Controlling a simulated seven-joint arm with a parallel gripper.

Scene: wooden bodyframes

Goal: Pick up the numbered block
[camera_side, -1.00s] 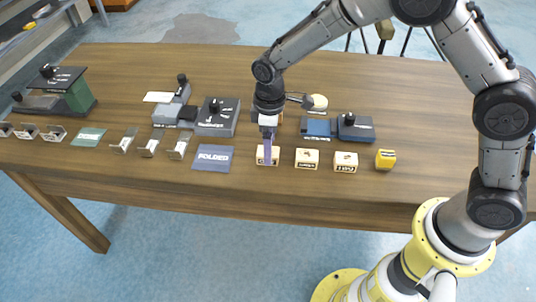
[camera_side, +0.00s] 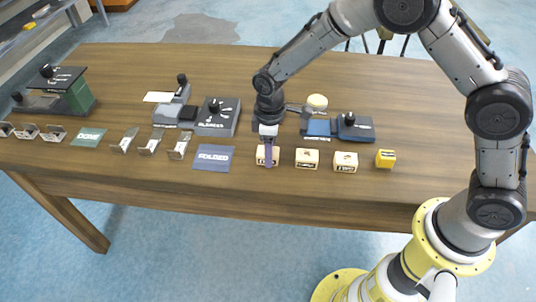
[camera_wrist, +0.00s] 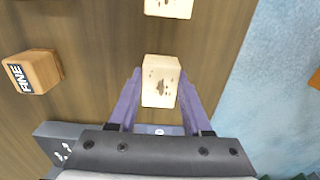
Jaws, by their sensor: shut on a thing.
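My gripper (camera_side: 268,152) is down at the leftmost cream block (camera_side: 261,159) of a row near the table's front edge. In the wrist view my purple fingers (camera_wrist: 160,100) stand on either side of this block (camera_wrist: 160,82), shut on it. Its top face shows dark marks, too blurred to read as a number. It appears to be still at table level. Two more cream blocks, (camera_side: 307,158) and (camera_side: 345,162), and a yellow block (camera_side: 386,159) stand to the right, with dark writing on their fronts. The near one also shows in the wrist view (camera_wrist: 168,8).
A dark card (camera_side: 213,158) reading FOLDED lies left of my gripper, beside several metal brackets (camera_side: 180,146). Grey devices (camera_side: 217,120) and a blue one (camera_side: 355,128) stand behind. A wooden block marked FINE (camera_wrist: 40,70) lies nearby. The table's front right is clear.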

